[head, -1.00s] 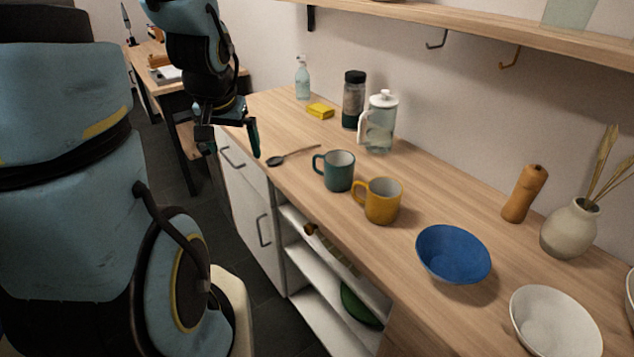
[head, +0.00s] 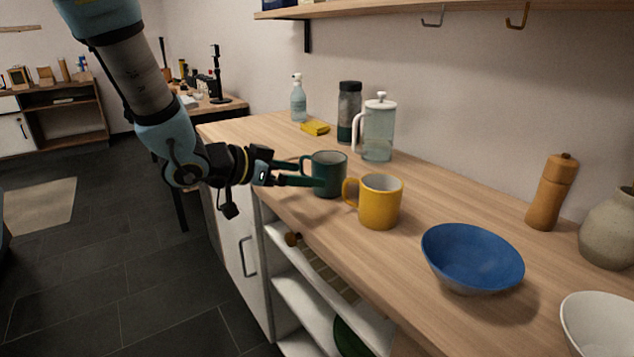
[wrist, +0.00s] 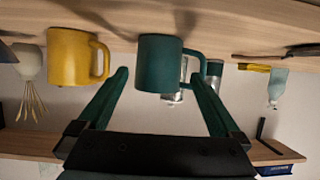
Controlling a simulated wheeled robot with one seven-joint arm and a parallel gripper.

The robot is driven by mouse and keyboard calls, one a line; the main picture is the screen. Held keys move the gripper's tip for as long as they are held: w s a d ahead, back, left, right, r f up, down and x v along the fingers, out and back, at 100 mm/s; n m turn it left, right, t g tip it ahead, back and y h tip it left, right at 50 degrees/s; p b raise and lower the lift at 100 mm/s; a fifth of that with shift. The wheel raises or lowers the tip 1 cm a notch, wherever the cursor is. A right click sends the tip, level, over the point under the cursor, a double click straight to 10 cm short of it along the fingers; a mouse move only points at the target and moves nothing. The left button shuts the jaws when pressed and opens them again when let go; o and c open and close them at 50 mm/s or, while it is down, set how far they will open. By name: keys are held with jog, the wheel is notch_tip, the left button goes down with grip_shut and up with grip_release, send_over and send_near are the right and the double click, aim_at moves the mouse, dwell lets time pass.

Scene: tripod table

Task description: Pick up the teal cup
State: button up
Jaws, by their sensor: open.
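The teal cup (head: 329,175) stands upright on the wooden counter, its handle on the left in the head view. In the wrist view, which is upside down, the teal cup (wrist: 158,64) appears between the two fingers, with its handle towards the right finger. My gripper (head: 305,176) reaches in from the left at cup height, fingers level. It also shows in the wrist view (wrist: 160,75), with its green fingers spread apart and nothing gripped. In the head view the fingers overlap the cup's left side. I cannot tell whether they touch it.
A yellow mug (head: 378,202) stands close to the right of the teal cup. A glass press (head: 378,135), a dark jar (head: 348,112), a yellow sponge (head: 315,128) and a spray bottle (head: 298,102) stand behind. A blue bowl (head: 472,258) is at the right.

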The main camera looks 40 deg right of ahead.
aim_at(328, 176)
jog(key=x, duration=0.8)
jog(key=shift+r, duration=0.1)
jog(key=c, duration=1.3)
jog(key=shift+c, duration=0.3)
